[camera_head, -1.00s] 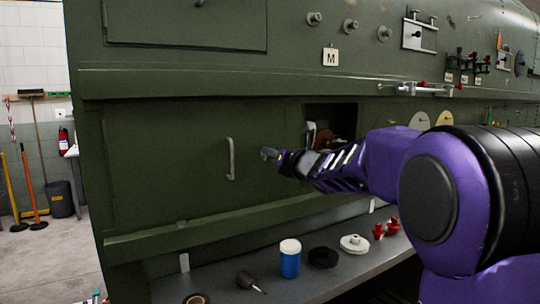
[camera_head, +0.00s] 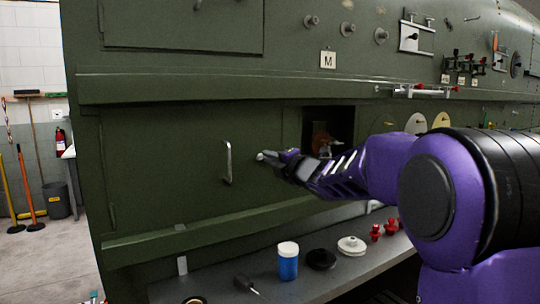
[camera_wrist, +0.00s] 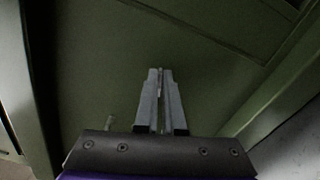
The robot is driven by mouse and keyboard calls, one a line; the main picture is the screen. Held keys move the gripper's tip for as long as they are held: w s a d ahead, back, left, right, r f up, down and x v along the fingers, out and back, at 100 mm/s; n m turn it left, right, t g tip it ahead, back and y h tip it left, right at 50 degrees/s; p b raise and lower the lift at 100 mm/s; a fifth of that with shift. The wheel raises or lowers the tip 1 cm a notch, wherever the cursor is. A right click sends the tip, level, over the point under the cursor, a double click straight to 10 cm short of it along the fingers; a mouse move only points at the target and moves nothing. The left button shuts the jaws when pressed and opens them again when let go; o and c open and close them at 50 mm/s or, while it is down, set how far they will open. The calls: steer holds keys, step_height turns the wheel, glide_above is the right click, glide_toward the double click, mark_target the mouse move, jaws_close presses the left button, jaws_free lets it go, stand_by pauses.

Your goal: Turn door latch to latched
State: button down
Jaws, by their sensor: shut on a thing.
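The green door (camera_head: 160,165) is set in the lower fuselage side, with a pale vertical handle (camera_head: 228,162). The small grey door latch (camera_head: 261,156) is right of that handle and mostly hidden by my fingers. My gripper (camera_head: 272,158) is at the latch, reaching in from the right. In the wrist view my gripper (camera_wrist: 160,76) has its two fingers nearly together, shut on a thin piece of the latch against the green panel. The latch's exact angle is hidden.
A dark square opening (camera_head: 328,128) is right of the latch, above my forearm. Below, a grey shelf (camera_head: 225,280) carries a blue jar (camera_head: 288,262), a black disc (camera_head: 320,259), a white round part (camera_head: 351,246) and red knobs (camera_head: 376,232). A ledge (camera_head: 190,88) runs above the door.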

steer(key=shift+f+m+p, duration=0.1)
steer(key=shift+m+p, duration=0.25)
steer(key=shift+m, duration=1.15)
steer(key=c, duration=1)
jaws_free()
steer(key=shift+d, duration=0.1)
steer(key=v, duration=1.7)
steer(key=shift+s+d+b, duration=0.1)
steer(key=shift+s+b, duration=0.1)
steer(key=shift+b, duration=0.15)
